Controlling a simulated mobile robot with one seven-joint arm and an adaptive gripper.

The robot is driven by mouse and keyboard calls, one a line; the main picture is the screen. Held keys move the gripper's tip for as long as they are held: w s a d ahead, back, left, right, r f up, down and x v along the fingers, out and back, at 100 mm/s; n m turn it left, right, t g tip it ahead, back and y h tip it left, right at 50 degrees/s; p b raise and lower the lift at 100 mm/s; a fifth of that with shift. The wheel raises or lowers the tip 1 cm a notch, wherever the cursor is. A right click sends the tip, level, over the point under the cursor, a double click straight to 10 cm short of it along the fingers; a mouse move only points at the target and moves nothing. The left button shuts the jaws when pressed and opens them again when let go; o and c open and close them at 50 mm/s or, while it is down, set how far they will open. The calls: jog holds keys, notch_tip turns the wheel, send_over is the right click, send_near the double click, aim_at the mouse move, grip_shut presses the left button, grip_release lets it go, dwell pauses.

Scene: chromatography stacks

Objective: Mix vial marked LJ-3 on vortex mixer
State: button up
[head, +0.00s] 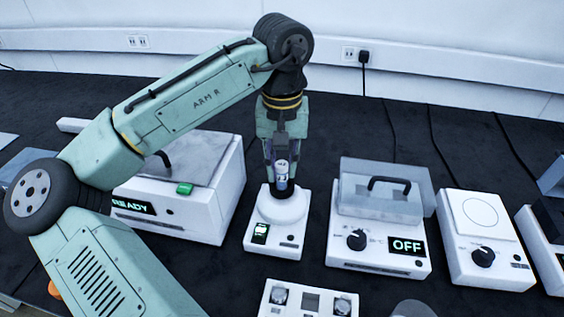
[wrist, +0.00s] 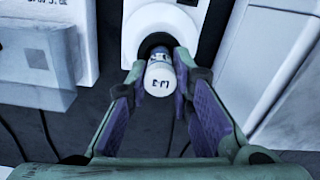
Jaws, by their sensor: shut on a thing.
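A small vial with a white cap (head: 282,167) is upright between the fingers of my gripper (head: 281,176). In the wrist view the vial's cap (wrist: 160,85) carries dark marks that look like LJ; the last character is hard to read. The vortex mixer (head: 274,238) is a white unit with a round head and a small lit display. The vial is right over the mixer's dark cup (wrist: 155,42); I cannot tell whether its base touches the cup. My gripper, also in the wrist view (wrist: 160,70), is shut on the vial.
A white box with a READY display (head: 190,205) stands close on the left. A clear-lidded unit showing OFF (head: 380,238) stands close on the right, with a white knobbed plate unit (head: 485,245) beyond. A white rack (head: 310,304) is in front. Cables run behind.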

aim_at(282, 164)
jog(key=shift+f, duration=0.45)
dwell(1.0)
jog(key=shift+r, duration=0.2)
dwell(1.9)
jog(key=o, duration=0.9)
jog(key=shift+o, duration=0.8)
jog(key=o, duration=0.4)
jog(key=shift+c, duration=0.2)
jog(key=shift+r+p, duration=0.1)
jog(key=shift+p, duration=0.25)
jog(key=shift+r+p, duration=2.7)
jog(key=shift+r, duration=0.2)
